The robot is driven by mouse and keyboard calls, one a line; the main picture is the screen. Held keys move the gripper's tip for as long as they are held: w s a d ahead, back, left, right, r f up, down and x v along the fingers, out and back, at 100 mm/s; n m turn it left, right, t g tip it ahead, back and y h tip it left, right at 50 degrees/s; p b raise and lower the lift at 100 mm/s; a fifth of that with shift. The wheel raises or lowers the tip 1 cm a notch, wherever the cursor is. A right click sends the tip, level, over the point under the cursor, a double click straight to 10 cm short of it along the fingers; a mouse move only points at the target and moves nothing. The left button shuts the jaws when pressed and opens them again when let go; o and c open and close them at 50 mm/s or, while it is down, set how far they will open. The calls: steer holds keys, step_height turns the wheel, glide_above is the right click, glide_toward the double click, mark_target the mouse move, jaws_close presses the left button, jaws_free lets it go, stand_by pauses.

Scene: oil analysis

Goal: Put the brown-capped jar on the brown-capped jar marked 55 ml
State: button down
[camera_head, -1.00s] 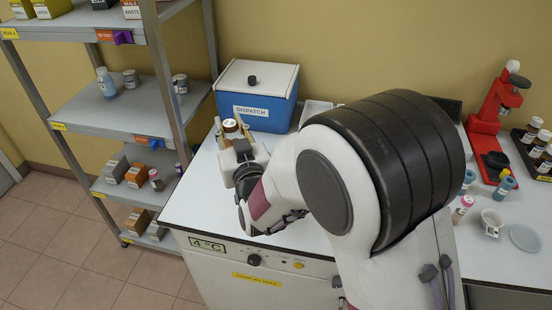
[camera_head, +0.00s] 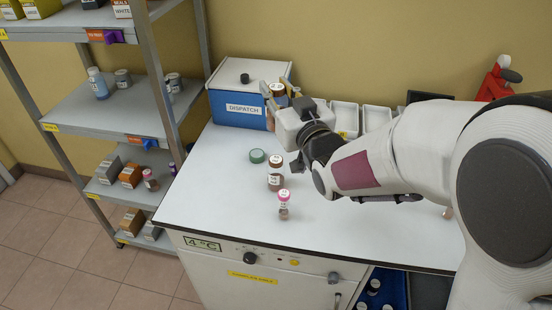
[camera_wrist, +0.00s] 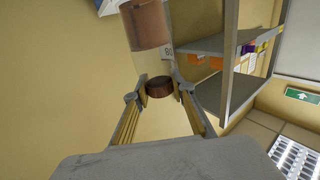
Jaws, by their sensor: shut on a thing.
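My gripper (camera_head: 276,100) is shut on a brown-capped jar (camera_head: 277,90) and holds it up in front of the right end of the blue dispatch box. In the wrist view the gripper (camera_wrist: 158,90) has its fingers on either side of the brown cap, and the held jar (camera_wrist: 146,25) shows brown contents and a label that seems to read 80. Another brown-capped jar (camera_head: 275,180) stands upright on the white worktop, below the held one in the head view and apart from it. Its label is too small to read.
A pink-capped jar (camera_head: 284,207) stands just in front of the standing brown-capped jar. A green round thing (camera_head: 257,156) lies behind it to the left. The dispatch box (camera_head: 236,105) and white trays (camera_head: 344,117) line the back. The worktop's left front (camera_head: 215,195) is clear.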

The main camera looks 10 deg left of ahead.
steer(key=shift+f, duration=0.25)
steer(key=shift+f, duration=3)
steer(key=shift+f, duration=0.1)
steer(key=shift+f, duration=1.75)
steer(key=shift+f, duration=0.2)
steer(key=c, duration=1.7)
jaws_free()
steer(key=shift+r, duration=0.15)
steer(key=shift+s, duration=0.15)
steer(key=v, duration=0.7)
